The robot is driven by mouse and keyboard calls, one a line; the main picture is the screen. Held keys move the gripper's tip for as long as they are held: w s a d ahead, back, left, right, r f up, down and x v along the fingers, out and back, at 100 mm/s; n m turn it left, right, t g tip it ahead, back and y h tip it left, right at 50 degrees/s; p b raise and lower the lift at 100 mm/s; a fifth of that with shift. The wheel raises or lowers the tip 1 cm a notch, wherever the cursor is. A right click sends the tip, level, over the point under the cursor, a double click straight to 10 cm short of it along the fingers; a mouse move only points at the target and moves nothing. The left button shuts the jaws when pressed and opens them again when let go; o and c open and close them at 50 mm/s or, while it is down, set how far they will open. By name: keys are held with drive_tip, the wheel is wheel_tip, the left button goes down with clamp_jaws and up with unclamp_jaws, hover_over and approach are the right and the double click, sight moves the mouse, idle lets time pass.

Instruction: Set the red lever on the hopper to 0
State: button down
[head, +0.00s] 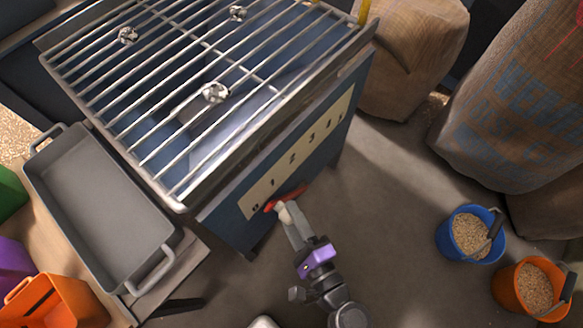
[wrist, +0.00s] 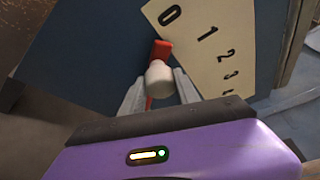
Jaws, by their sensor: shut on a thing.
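The hopper (head: 215,222) is a dark blue box with a barred grate on top. Its front carries a cream scale plate (head: 300,152) marked 0, 1, 2, 3 and further marks; the plate also shows in the wrist view (wrist: 222,62). The red lever (head: 290,197) has a pale knob (wrist: 160,80). In the wrist view the red tip (wrist: 161,49) lies just below the 0, nearer to it than to the 1. My gripper (head: 287,217) is shut on the lever's knob, with a finger on each side in the wrist view (wrist: 160,88).
A grey tray (head: 95,205) stands left of the hopper, with an orange bin (head: 55,302) below it. A blue bucket (head: 465,240) and an orange bucket (head: 528,290) of grain stand right. Large sacks (head: 510,100) stand behind. Floor between hopper and buckets is clear.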

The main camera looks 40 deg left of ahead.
drive_tip(key=c, duration=1.2)
unclamp_jaws()
drive_tip(key=shift+d+f, duration=0.1)
drive_tip(key=shift+f, duration=0.15)
drive_tip(key=o, duration=0.3)
drive_tip(key=shift+r, duration=0.1)
drive_tip(key=f+p+v, duration=0.1)
drive_tip(key=p+v, duration=0.1)
drive_tip(key=v, duration=0.5)
drive_tip(key=shift+s+d+r, duration=0.2)
drive_tip(key=shift+d+r, duration=0.15)
drive_tip(key=shift+r, duration=0.2)
drive_tip(key=shift+w, duration=0.1)
